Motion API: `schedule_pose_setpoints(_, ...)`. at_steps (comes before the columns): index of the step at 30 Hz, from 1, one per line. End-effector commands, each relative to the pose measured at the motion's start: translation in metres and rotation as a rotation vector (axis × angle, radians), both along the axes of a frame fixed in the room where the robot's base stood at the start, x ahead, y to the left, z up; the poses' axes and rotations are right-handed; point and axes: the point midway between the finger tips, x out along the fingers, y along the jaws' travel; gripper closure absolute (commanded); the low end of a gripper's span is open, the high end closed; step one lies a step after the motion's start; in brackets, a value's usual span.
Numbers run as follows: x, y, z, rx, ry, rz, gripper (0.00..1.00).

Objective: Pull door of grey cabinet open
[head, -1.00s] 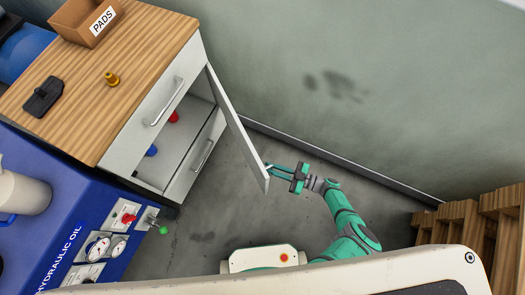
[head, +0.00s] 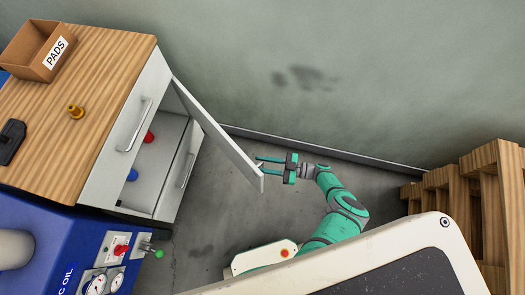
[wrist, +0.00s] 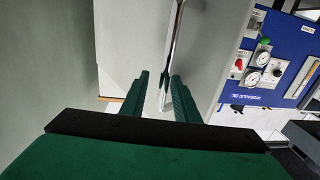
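The grey cabinet (head: 128,122) with a wooden top stands at the left in the head view. Its door (head: 215,130) is swung well out from the front, and the inside shows. A red object (head: 149,137) and a blue object (head: 132,174) are inside. My gripper (head: 262,166) is at the door's free edge, its fingers spread.
A PADS box (head: 35,58), a yellow fitting (head: 76,112) and a black item (head: 10,141) are on the cabinet top. A blue hydraulic unit (head: 60,235) stands at the lower left. Wooden pallets (head: 480,185) are at the right. A wall runs behind the door; the floor between is bare.

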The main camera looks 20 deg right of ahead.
Motion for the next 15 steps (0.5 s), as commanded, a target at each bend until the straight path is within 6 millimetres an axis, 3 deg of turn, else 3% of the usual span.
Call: schedule_pose_setpoints(15, -0.006, -0.012, 0.000, -0.003, 0.001, 0.003, 0.70)
